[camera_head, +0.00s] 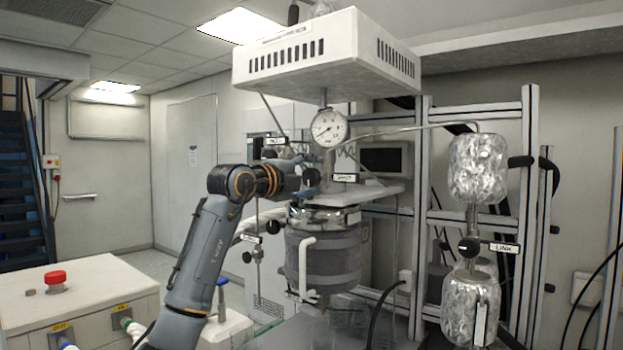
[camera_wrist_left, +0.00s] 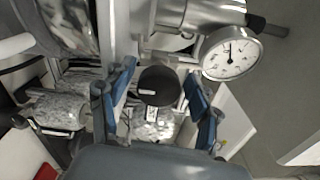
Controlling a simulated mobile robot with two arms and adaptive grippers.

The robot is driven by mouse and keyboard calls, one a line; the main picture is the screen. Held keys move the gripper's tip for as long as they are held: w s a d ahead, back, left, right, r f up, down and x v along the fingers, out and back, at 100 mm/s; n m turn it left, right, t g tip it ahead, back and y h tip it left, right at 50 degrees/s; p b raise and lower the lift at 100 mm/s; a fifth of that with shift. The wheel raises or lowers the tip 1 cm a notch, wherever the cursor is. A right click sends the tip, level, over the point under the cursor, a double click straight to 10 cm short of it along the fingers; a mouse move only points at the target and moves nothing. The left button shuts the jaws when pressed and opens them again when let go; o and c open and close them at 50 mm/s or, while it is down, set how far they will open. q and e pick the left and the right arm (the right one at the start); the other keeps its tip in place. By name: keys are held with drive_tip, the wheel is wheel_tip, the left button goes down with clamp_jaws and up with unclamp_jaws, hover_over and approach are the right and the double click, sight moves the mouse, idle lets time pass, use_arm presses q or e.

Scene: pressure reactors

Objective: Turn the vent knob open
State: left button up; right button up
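The vent knob (camera_head: 311,177) is a round black knob on the reactor head, left of a small white label (camera_head: 345,178) that seems to read VENT. My left gripper (camera_head: 298,181) reaches in from the left, close to this knob, and partly hides the fittings behind it. In the left wrist view the black knob (camera_wrist_left: 158,84) sits between the two blue-padded fingers of my left gripper (camera_wrist_left: 161,80). The fingers are open, with a visible gap on each side of the knob. My right gripper is not in view.
A pressure gauge (camera_head: 329,127) stands just above the knob, under a white slotted box (camera_head: 325,55). The reactor vessel (camera_head: 325,250) is below. A metal frame (camera_head: 528,160) and foil-wrapped cylinders (camera_head: 478,168) stand at right. A white cabinet with a red button (camera_head: 55,279) is at lower left.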

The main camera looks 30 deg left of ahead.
use_arm(q)
drive_tip(key=shift+f, duration=0.1)
drive_tip(key=s, duration=0.8)
drive_tip(key=shift+a, duration=0.3)
idle(0.3)
